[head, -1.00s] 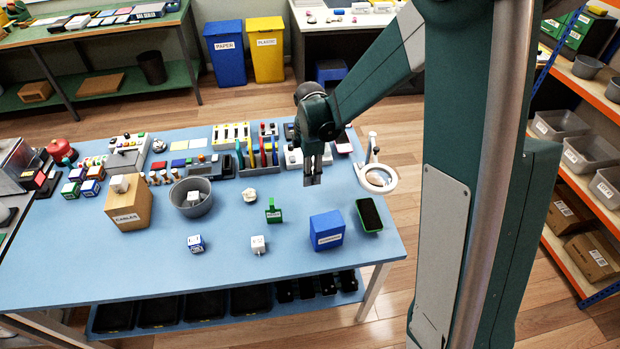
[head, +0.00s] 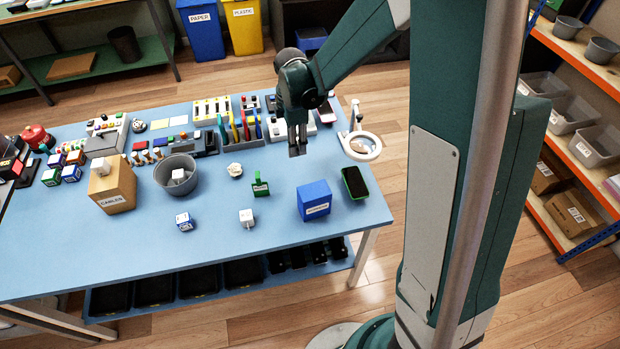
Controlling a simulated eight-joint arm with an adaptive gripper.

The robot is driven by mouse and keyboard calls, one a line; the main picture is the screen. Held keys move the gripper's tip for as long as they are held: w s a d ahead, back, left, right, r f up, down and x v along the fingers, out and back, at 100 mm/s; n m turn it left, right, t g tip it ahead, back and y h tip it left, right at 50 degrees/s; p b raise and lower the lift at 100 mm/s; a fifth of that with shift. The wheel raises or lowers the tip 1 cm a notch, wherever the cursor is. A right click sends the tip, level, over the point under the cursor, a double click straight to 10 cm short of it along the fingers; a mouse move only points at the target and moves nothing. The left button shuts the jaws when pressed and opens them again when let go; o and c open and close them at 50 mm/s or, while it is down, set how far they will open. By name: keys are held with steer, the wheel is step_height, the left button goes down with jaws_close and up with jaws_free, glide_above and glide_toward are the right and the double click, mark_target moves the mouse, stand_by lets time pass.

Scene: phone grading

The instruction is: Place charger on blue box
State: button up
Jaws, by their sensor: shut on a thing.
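The blue box (head: 314,201), with a white label on its front, stands at the front right of the blue table. A small white cube that looks like a charger (head: 246,217) stands on the table to its left. Similar white blocks are on top of the wooden box (head: 117,194) and in the grey bowl (head: 161,181). My gripper (head: 297,152) points down above the table, behind the blue box and a little left of it in the picture. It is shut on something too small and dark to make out.
A green-edged phone (head: 355,182) lies right of the blue box. A blue-and-white cube (head: 184,221) and a green tagged item (head: 260,187) stand on the table. A ring magnifier (head: 361,146) is at the right edge. The table's front strip is clear.

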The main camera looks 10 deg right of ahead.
steer(key=s+d+r+p, duration=0.1)
steer(key=s+r+p, duration=0.1)
steer(key=s+r, duration=0.3)
steer(key=s+d+r+p, duration=0.1)
steer(key=s+r, duration=0.5)
steer(key=s, duration=0.6)
steer(key=shift+r+m+p, duration=0.25)
steer(key=shift+m+p, duration=0.15)
steer(key=shift+p, duration=0.3)
glide_above(314, 188)
steer(key=shift+f+b, duration=0.35)
steer(key=shift+f, duration=2.55)
steer(key=shift+f, duration=0.1)
steer(key=shift+a+f, duration=0.1)
steer(key=shift+f, duration=1.9)
steer(key=shift+f+b, duration=0.25)
steer(key=shift+b, duration=0.25)
steer(key=o, duration=0.9)
steer(key=shift+r, duration=0.1)
